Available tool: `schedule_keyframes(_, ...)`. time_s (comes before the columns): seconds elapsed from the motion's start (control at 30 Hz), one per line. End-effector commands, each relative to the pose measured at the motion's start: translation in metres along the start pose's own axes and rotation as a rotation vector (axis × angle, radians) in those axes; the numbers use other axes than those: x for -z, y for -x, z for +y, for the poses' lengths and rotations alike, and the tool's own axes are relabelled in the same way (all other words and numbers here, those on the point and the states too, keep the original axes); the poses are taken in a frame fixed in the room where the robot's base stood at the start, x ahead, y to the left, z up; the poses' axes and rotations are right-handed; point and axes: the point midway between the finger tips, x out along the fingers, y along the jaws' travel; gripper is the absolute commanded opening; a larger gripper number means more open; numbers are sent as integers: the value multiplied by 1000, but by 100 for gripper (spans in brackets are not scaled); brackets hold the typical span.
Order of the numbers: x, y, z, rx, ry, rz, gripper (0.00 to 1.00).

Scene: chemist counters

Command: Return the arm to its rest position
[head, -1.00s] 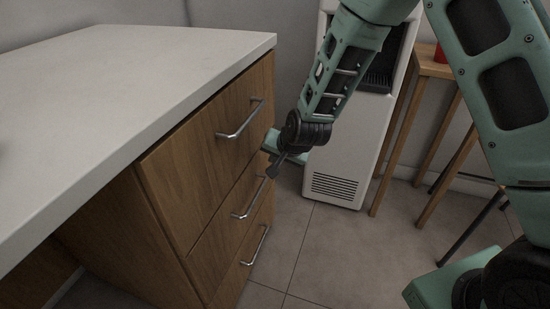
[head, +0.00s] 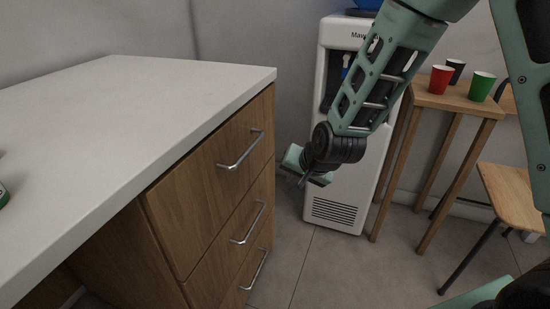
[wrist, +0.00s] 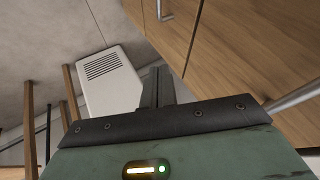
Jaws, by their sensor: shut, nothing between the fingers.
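My gripper (head: 304,180) is in the middle of the head view, at the end of my bent green arm. It is shut and empty. It hangs in the air to the right of the wooden drawer unit (head: 215,190), apart from the drawer handles as far as I can see. In the wrist view its dark fingers (wrist: 158,88) are together with nothing between them. All the drawers look closed.
A white counter top (head: 150,95) covers the drawers at the left. A white water dispenser (head: 335,200) stands behind my gripper. A wooden table (head: 450,100) with red, black and green cups and a stool (head: 512,195) are at right. Floor between is clear.

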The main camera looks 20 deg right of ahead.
Motion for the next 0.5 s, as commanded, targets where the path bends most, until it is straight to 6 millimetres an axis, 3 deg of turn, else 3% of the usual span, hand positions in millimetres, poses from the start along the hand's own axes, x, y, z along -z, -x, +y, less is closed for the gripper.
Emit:
schedule_keyframes(0.13,-6,6,-4,3,25,-19,0)
schedule_keyframes(0.23,-30,29,-20,13,131,-95,0)
schedule_keyframes(0.37,-85,83,-36,20,388,-262,0)
schedule_keyframes(0.5,-137,141,-30,5,664,-423,0)
